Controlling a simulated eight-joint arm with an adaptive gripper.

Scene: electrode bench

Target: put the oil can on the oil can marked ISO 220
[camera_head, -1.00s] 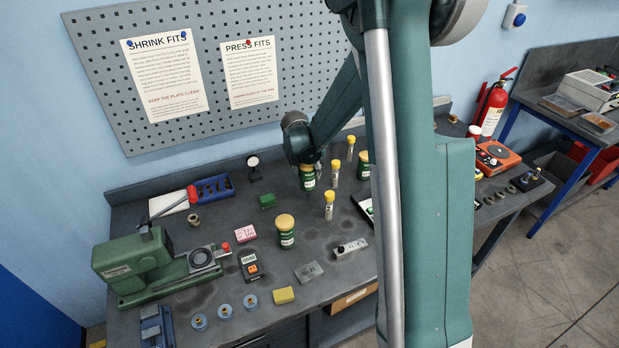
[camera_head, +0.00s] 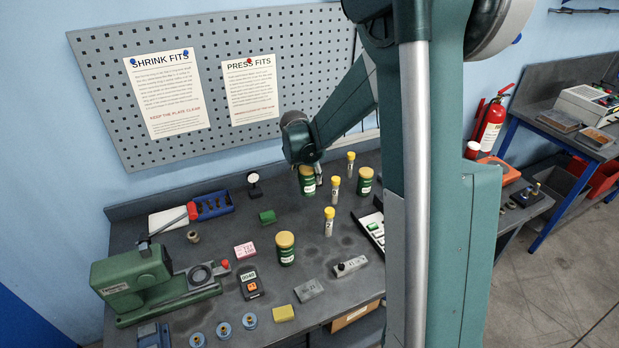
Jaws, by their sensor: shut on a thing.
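Three green oil cans with yellow lids show on the bench side. My gripper (camera_head: 313,171) points down at the back middle and is shut on one green can (camera_head: 307,184), which appears a little above the bench; the fingers are small and partly hide its lid. A second green can (camera_head: 286,251) stands upright in the front middle, apart from my gripper. A third green can (camera_head: 365,183) stands upright to the right of the held one, close to my arm. The can labels are too small to read, so I cannot tell which is marked ISO 220.
Slim yellow-capped bottles (camera_head: 329,222) stand among the cans. A green press (camera_head: 140,280) is at the left, with a pink block (camera_head: 244,250) and a dark meter (camera_head: 250,284) nearby. A tray (camera_head: 370,228) lies at the right, partly behind my arm.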

